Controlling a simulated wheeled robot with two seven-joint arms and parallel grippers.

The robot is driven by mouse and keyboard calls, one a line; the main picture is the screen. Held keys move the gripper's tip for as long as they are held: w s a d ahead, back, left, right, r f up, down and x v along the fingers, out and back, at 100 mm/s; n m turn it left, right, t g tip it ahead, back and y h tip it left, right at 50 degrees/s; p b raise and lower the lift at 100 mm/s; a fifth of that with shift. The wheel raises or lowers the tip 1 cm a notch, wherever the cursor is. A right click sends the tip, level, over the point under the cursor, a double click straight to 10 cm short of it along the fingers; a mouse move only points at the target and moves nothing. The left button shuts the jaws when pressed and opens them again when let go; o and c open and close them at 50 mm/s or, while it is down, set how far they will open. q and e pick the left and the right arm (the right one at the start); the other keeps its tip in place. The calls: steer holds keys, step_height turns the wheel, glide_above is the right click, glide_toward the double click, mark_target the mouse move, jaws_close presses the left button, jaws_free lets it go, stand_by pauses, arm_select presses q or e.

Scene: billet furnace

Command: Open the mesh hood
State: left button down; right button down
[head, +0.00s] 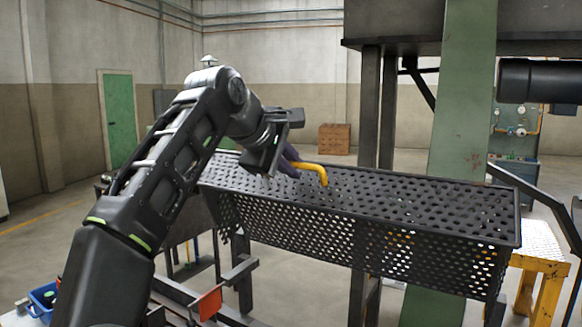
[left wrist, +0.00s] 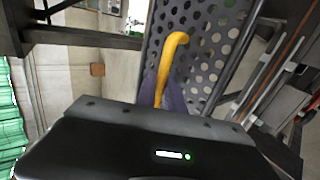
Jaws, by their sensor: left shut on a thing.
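The mesh hood (head: 380,225) is a long black perforated cover that spans the middle and right of the head view. A yellow handle (head: 318,170) stands out at its upper left part. My left gripper (head: 288,163) is shut on the yellow handle, with its dark purple fingers around it. In the left wrist view the handle (left wrist: 172,52) rises between the fingers (left wrist: 160,95), and the perforated hood (left wrist: 205,45) lies behind it. The wrist housing hides the lower part of the grip. My right gripper is not in view.
A green post (head: 462,110) stands behind the hood. A yellow stand (head: 541,275) is at the right, below the hood's end. A red plate (head: 210,302) and a blue bin (head: 42,298) are low at the left. Open floor lies at the back left.

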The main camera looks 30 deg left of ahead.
arm_select(q)
steer(key=shift+f, duration=0.25)
steer(key=c, duration=1.7)
jaws_free()
steer(key=shift+w, duration=0.1)
steer(key=shift+c, duration=0.2)
steer(key=v, duration=0.8)
steer(key=shift+d+r, duration=0.1)
